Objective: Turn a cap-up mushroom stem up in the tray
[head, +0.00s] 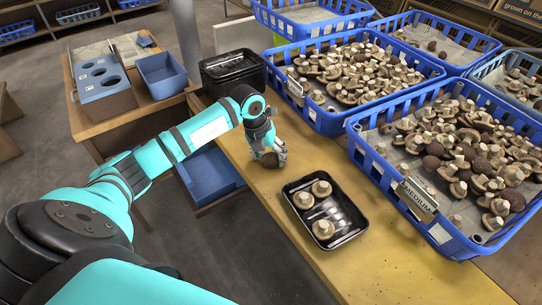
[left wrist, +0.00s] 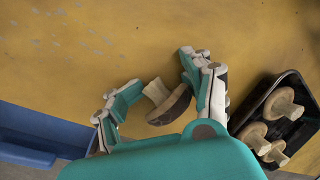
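The black tray (head: 353,236) lies on the yellow table with three mushrooms, (head: 321,188), (head: 303,200) and (head: 323,229), all showing pale undersides with stems up. The tray also shows at the right of the left wrist view (left wrist: 306,133). My left gripper (head: 270,153) is low over the table, behind and left of the tray. A brown-capped mushroom (left wrist: 178,106) is between its fingers (left wrist: 160,75), outside the tray, tilted with its stem toward the upper left. It is close to the right finger, with a small gap at the left finger. My right gripper is out of view.
Blue crates full of mushrooms (head: 372,150) line the table's right side, the nearest labelled MEDIUM (head: 416,198). A stack of black trays (head: 232,68) stands behind my gripper. A blue bin (head: 208,172) is left of the table edge. Table in front of the tray is clear.

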